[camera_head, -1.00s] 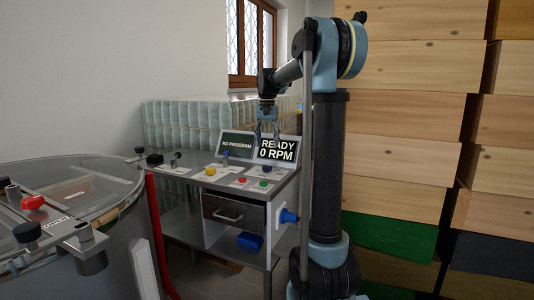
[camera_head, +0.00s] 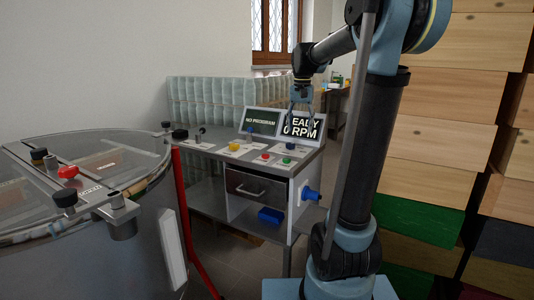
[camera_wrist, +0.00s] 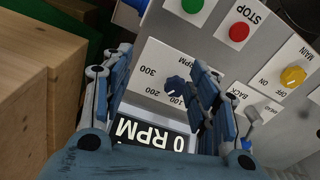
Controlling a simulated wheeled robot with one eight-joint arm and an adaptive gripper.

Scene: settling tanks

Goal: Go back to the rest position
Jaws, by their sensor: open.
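My gripper (camera_head: 301,110) hangs fingers down in front of the READY 0 RPM screen (camera_head: 304,128), above the control table, in the head view. In the wrist view, my gripper (camera_wrist: 160,58) has its two fingers spread wide apart. Nothing is held between them. Beyond the fingers, the wrist view shows the blue RPM dial (camera_wrist: 178,84) and the 0 RPM screen (camera_wrist: 155,134), upside down. The fingers appear apart from the panel, but their exact height is hard to tell.
The panel carries a red STOP button (camera_wrist: 239,32), a green button (camera_wrist: 192,5) and a yellow MAIN knob (camera_wrist: 292,77). A round glass-topped tank (camera_head: 120,235) stands at left. Stacked wooden boxes (camera_head: 430,135) rise close behind my arm at right. Floor shows between tank and table.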

